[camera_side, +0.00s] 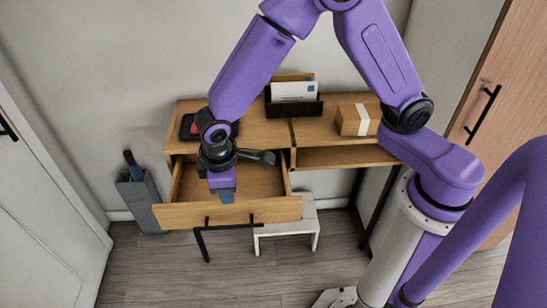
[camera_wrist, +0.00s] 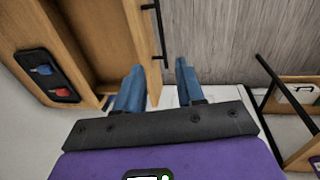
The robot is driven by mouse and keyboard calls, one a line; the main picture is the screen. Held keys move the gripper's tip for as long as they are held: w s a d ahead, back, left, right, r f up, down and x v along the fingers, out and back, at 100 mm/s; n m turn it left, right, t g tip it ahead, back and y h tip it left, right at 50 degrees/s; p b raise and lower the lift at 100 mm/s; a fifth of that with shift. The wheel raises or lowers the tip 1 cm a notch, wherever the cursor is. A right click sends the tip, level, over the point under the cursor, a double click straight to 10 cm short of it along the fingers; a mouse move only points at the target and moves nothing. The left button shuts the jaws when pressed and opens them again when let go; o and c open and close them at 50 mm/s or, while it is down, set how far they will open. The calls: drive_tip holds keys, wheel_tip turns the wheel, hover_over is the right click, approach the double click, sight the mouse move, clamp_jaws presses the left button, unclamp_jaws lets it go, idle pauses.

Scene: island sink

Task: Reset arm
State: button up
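My gripper (camera_side: 227,197) hangs pointing down at the front of an open desk drawer (camera_side: 175,215). In the wrist view its two blue fingers (camera_wrist: 160,70) stand apart with nothing held between them. The drawer's black handle (camera_wrist: 158,30) shows just beyond the fingertips, along the outer face of the drawer front. I cannot tell whether a finger touches the handle or the drawer front. The drawer is pulled out and its visible floor looks empty; my gripper hides part of it.
The wooden desk (camera_side: 265,132) carries a black tray (camera_wrist: 48,75) with a red and a blue item, a letter holder (camera_side: 293,107) and a cardboard box (camera_side: 357,120). A white stool (camera_side: 290,228) stands underneath. A grey bin (camera_side: 140,200) stands at left. The floor in front is clear.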

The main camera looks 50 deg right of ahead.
drive_tip(key=s+d+r+n+y, duration=0.1)
drive_tip(key=s+d+r, duration=0.5)
drive_tip(key=s+d, duration=0.3)
drive_tip(key=s+d+r+n+g, duration=0.1)
drive_tip(key=s+d+r+n, duration=0.1)
drive_tip(key=s+d+r, duration=0.4)
drive_tip(key=s+d, duration=0.3)
drive_tip(key=s, duration=0.2)
drive_tip(key=shift+s+d+y, duration=0.2)
drive_tip(key=shift+y, duration=0.2)
